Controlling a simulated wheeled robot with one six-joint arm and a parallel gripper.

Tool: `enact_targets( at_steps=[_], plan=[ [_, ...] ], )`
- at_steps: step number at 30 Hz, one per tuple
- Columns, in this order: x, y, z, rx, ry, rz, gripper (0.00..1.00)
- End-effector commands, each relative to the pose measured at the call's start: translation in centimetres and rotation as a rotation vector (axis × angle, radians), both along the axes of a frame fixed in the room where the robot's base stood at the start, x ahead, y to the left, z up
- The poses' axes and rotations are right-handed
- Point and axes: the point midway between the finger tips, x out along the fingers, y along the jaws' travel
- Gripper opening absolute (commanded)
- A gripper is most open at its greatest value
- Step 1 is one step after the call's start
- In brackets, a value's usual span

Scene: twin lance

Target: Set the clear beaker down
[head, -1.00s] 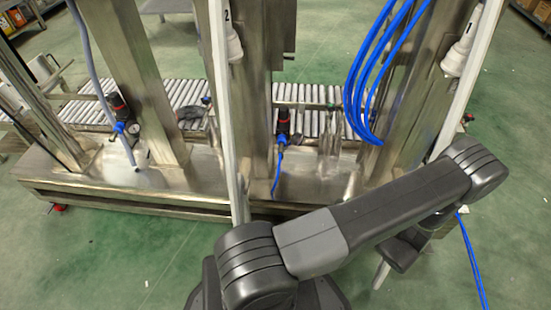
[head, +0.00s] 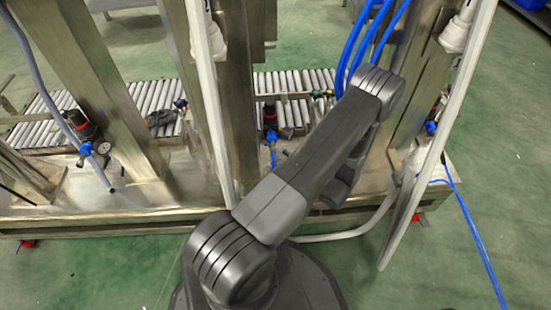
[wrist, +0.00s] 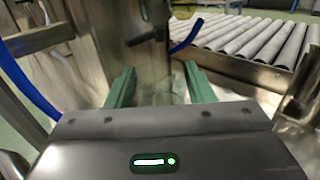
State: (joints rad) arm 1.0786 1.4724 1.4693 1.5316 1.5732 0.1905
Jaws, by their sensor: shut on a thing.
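My gripper (wrist: 160,80) shows in the wrist view, its two green fingers spread apart and shut on the clear beaker (wrist: 160,97). The beaker is see-through and only faintly visible between the fingers; its outline and contents are hard to make out. In the head view my arm reaches forward over the metal frame, and the gripper and beaker are hidden behind it.
A steel frame base (head: 130,205) with upright posts (head: 85,90) stands ahead. Blue hoses (head: 365,40) hang at the right post. A roller conveyor (wrist: 255,38) runs behind; white slanted poles (head: 208,90) stand close to my arm. Green floor (head: 490,150) is open at right.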

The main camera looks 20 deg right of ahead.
Motion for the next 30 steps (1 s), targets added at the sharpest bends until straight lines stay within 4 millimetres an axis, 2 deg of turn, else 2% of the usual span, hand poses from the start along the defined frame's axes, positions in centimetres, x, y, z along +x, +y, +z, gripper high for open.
enact_targets(
  at_steps=[5,10,13,26,27,30],
  plan=[
    [1.1,0.7,-0.1,-0.001,0.000,0.002,0.22],
    [3.6,2.2,-0.1,-0.002,-0.001,0.004,0.22],
    [3.5,2.2,-1.6,0.001,0.001,-0.001,0.22],
    [3.5,2.1,-2.1,0.000,0.000,0.000,0.22],
    [3.5,2.1,-1.9,0.000,0.000,0.000,0.56],
    [3.5,2.1,-1.9,0.000,0.000,0.000,0.57]
  ],
)
